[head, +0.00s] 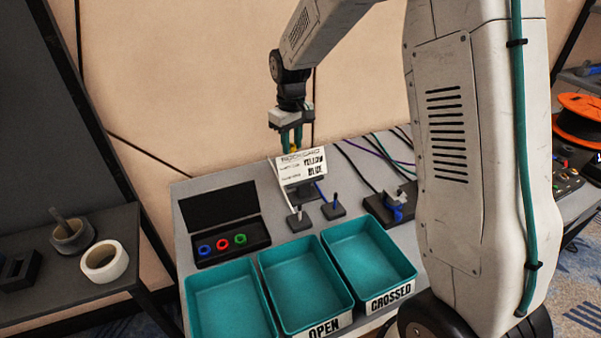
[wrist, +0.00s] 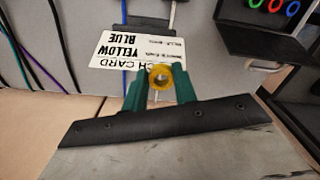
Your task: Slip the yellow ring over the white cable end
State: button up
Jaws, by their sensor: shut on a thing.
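My gripper (head: 291,140) is shut on the yellow ring (head: 293,148), above and behind the printed card on the table. In the wrist view the yellow ring (wrist: 161,77) sits between the green fingertips, its hole facing the camera. A white cable (head: 289,197) runs up beside the card from a small dark block (head: 300,221). Its upper end is hidden or too small to make out. A thin pale strip shows just below the ring in the wrist view; I cannot tell whether it is the cable or whether it passes through the ring.
The card (head: 302,163) reads yellow and blue in the wrist view. A black case (head: 235,250) holds blue, red and green rings. Teal trays (head: 262,315) line the table's front. A blue cable's block (head: 334,211) and a dark fixture (head: 385,218) stand to the right.

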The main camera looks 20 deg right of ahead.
jog(key=shift+s+a+f+n, duration=0.35)
jog(key=shift+s+f+n, duration=0.5)
jog(key=shift+s+n, duration=1.5)
jog(key=shift+s+a+f+n, duration=0.3)
jog(key=shift+s+f+n, duration=0.75)
jog(key=shift+n, duration=2.55)
jog(key=shift+s+a+f+n, duration=0.35)
jog(key=shift+s+f+n, duration=0.3)
jog(key=shift+s+n, duration=1.8)
jog(key=shift+n, duration=0.5)
jog(key=shift+w+f, duration=0.3)
jog(key=shift+f, duration=0.7)
jog(key=shift+w+f, duration=0.3)
jog(key=shift+f, duration=0.65)
jog(key=shift+d+f, duration=0.15)
jog(key=shift+f, duration=0.25)
jog(key=shift+f, duration=0.5)
jog(key=shift+f, duration=0.2)
jog(key=shift+f, duration=0.5)
